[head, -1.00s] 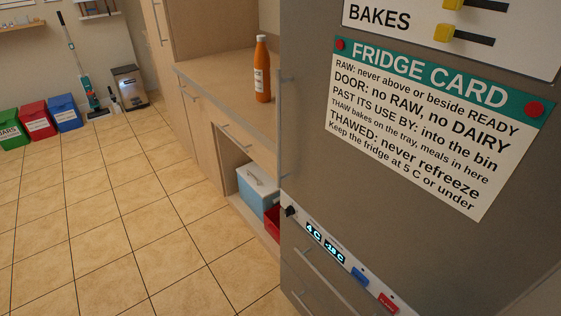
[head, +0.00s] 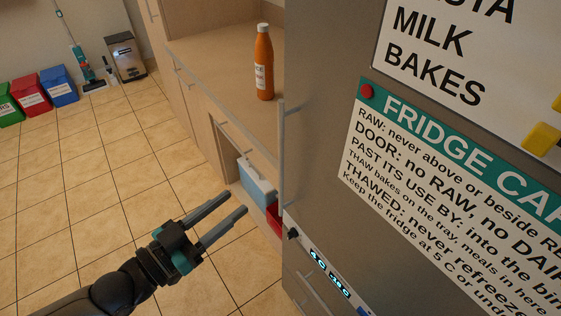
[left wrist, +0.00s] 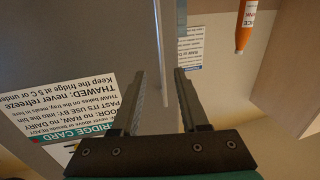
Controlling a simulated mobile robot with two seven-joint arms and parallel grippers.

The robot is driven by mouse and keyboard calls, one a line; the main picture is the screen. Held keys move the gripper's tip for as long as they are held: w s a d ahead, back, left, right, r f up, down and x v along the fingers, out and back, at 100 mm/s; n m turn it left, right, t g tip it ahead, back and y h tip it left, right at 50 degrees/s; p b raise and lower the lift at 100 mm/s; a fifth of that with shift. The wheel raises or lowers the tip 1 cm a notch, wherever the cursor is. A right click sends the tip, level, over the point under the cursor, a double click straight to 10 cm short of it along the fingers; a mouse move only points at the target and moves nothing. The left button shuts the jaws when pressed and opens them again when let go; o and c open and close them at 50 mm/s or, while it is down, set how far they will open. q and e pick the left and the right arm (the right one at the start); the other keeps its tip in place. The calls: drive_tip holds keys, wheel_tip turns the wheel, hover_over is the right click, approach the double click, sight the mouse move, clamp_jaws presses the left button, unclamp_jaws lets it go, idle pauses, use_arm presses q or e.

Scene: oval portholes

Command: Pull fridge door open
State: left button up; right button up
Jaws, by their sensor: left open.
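The grey fridge door (head: 322,90) fills the right of the head view and looks shut. Its thin vertical bar handle (head: 282,160) runs along its left edge. My left gripper (head: 236,202) is open and empty, to the left of the handle's lower end and apart from it in the head view. In the left wrist view the handle (left wrist: 160,50) lies in the picture between the two open fingers (left wrist: 160,73); how far beyond the tips it is I cannot tell. My right gripper is not in view.
A white-and-green fridge card (head: 440,190) is on the door. A display strip (head: 330,272) and a drawer handle (head: 318,298) lie below. An orange bottle (head: 264,65) stands on the counter (head: 215,50). A blue box (head: 256,182) sits underneath.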

sight(281, 165)
use_arm(q)
drive_tip(key=x, duration=1.4)
drive_tip(key=shift+w+d+f+b, duration=0.1)
drive_tip(key=shift+w+d+b, duration=0.1)
drive_tip(key=shift+w+b, duration=0.1)
clamp_jaws()
idle(0.8)
